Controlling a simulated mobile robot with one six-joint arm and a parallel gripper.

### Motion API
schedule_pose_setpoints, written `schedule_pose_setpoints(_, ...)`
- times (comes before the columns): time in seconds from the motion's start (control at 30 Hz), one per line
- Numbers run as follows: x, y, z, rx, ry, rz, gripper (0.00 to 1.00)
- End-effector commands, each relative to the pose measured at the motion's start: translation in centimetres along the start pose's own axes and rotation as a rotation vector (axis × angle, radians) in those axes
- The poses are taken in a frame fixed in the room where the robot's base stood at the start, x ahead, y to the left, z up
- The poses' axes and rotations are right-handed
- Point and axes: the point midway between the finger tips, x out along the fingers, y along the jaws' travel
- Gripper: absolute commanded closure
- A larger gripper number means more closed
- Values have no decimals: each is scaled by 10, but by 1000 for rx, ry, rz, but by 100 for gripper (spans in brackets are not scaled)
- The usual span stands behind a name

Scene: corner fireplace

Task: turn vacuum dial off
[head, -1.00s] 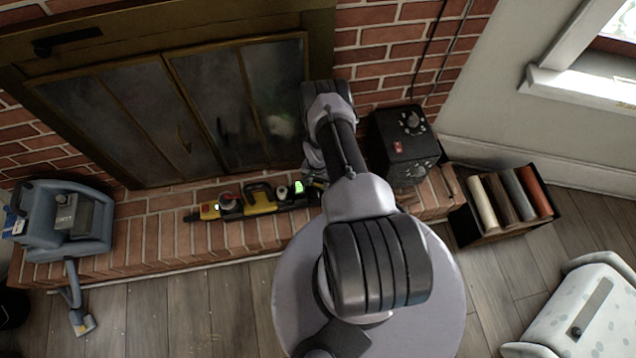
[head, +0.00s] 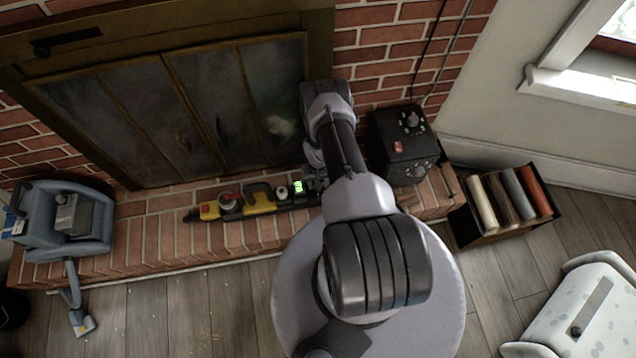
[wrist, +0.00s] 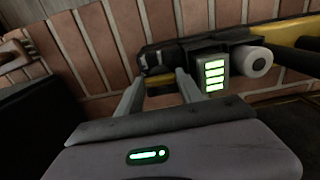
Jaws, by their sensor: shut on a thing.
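A long yellow-and-black tool (head: 262,207) lies on the brick hearth. It has a red button, a round white-faced knob (head: 282,192) and a green-lit display (head: 298,187). In the wrist view the knob (wrist: 250,62) and lit display (wrist: 213,74) are just right of my gripper (wrist: 158,86). My gripper (head: 314,184) is at the tool's right end, its two fingers shut around a dark end piece (wrist: 160,80). The exact contact is hard to see. A blue-grey vacuum (head: 68,225) with a hose stands at the far left, apart from my gripper. No dial is clear on it.
A black box (head: 402,148) with a dial (head: 412,119) and red switch stands right of my arm against the brick wall. A crate of rolls (head: 500,203) and a white spotted piece (head: 580,310) are at right. The glass fireplace doors (head: 180,110) are behind the hearth.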

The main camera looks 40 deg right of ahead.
Motion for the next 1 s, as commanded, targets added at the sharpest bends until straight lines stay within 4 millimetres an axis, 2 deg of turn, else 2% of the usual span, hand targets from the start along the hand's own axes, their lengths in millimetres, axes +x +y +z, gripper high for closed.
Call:
schedule_pose_setpoints(0.37, 0, 0, 0, -7, 1, 0, 97)
schedule_pose_setpoints(0.4, 0, 0, 0, -7, 1, 0, 53)
schedule_pose_setpoints(0.5, 0, 0, 0, -6, 1, 0, 35)
schedule_pose_setpoints(0.83, -3, 0, 0, -5, 0, 0, 35)
schedule_pose_setpoints(0.93, -17, 0, -1, -5, 2, 0, 35)
schedule_pose_setpoints(1.0, -34, 0, -1, -5, 2, 0, 35)
